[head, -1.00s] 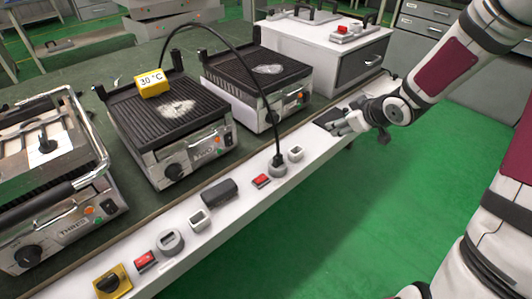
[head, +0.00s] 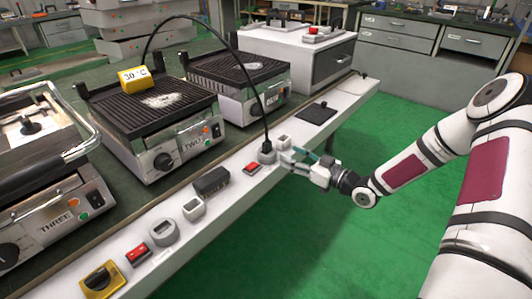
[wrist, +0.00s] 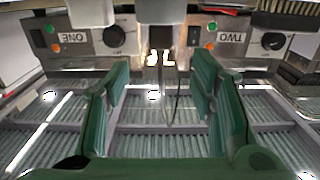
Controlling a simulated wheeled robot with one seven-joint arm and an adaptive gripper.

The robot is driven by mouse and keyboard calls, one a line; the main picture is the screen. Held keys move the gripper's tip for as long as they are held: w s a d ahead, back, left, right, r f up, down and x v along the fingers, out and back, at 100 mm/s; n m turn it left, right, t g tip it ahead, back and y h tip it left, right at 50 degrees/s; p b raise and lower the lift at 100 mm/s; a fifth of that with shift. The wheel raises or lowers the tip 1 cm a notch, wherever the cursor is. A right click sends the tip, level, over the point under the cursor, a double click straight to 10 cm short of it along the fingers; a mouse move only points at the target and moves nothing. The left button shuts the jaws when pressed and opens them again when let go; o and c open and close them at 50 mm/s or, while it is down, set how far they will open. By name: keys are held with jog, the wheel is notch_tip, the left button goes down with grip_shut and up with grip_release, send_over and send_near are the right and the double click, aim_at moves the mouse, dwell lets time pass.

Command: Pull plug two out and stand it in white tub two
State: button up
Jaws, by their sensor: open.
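A black plug (head: 266,146) stands upright in a round grey socket (head: 267,157) on the white ledge, its black cable arching up and back past grill TWO. A small white tub (head: 283,141) stands just right of the socket, and another white tub (head: 193,208) stands further left; I see no number on either. My gripper (head: 297,163) is open and empty, low beside the socket on its right, with its fingers pointing left toward the plug. In the wrist view its green fingers (wrist: 160,100) are spread, with a thin dark cable visible between them.
Grill TWO (head: 150,105) carries a yellow 30 °C block (head: 133,79). A black pad (head: 315,112) lies flat further right. Room over the green floor is clear.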

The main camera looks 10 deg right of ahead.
aim_at(269, 145)
jog(key=b+x, duration=0.1)
jog(key=x, duration=0.4)
jog(key=shift+w+a, duration=0.2)
jog(key=shift+w, duration=0.05)
jog(key=b+x, duration=0.2)
jog(key=x, duration=0.2)
jog(key=shift+w+a+f, duration=0.15)
jog(key=shift+a, duration=0.1)
jog(key=shift+w+a, duration=0.1)
jog(key=shift+w, duration=0.2)
grip_shut()
